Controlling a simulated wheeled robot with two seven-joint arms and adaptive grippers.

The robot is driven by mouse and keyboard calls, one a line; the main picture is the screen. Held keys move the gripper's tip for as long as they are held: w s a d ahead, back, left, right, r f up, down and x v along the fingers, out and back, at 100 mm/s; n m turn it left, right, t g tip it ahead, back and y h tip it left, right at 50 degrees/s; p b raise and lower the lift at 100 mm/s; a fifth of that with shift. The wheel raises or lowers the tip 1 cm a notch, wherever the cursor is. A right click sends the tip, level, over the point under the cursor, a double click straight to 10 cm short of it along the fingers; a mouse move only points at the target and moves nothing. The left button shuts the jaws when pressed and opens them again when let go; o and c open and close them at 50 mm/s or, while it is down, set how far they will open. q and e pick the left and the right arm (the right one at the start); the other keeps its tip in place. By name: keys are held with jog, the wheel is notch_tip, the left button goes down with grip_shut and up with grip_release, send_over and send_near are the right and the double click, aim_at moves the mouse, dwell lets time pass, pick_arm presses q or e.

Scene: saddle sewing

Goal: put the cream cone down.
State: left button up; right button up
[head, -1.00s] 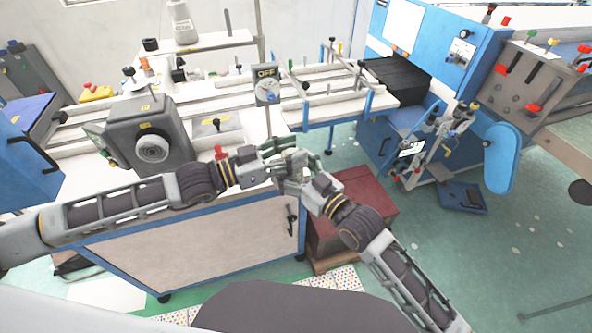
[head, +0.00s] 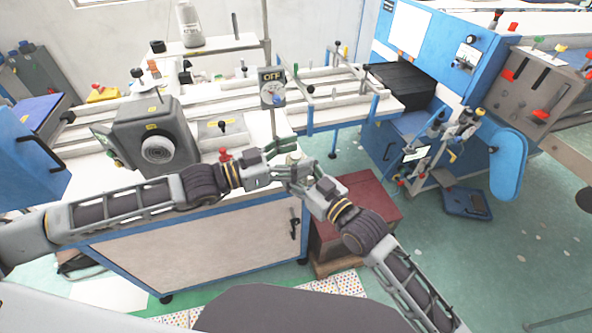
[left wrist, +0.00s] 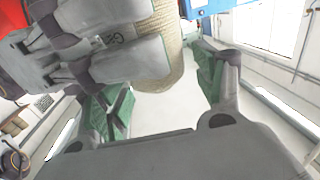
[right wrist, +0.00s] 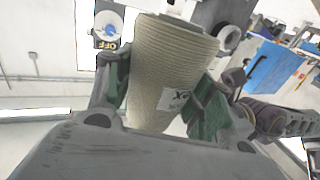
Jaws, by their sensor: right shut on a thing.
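The cream cone (right wrist: 168,70) is a wound yarn cone with a white label, seen large in the right wrist view. My right gripper (right wrist: 165,98) is shut on it, with a green pad on each side. In the left wrist view the cone's end (left wrist: 160,65) reaches toward the gap between the spread pads of my left gripper (left wrist: 160,95), which is open. In the head view my left gripper (head: 285,155) and right gripper (head: 300,172) meet above the bench's right end, and they mostly hide the cone there.
A white-topped bench (head: 262,128) lies below and behind the grippers. A grey machine (head: 155,135) stands on it at left. A dial with an OFF sign (head: 271,88) stands just behind the grippers. A dark red box (head: 365,205) is on the floor at right.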

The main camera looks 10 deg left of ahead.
pick_arm(q)
jog(key=shift+a, duration=0.15)
jog(key=v, duration=1.1)
jog(key=shift+s+a, duration=0.25)
jog(key=shift+a, duration=0.05)
dwell(1.0)
dwell(0.5)
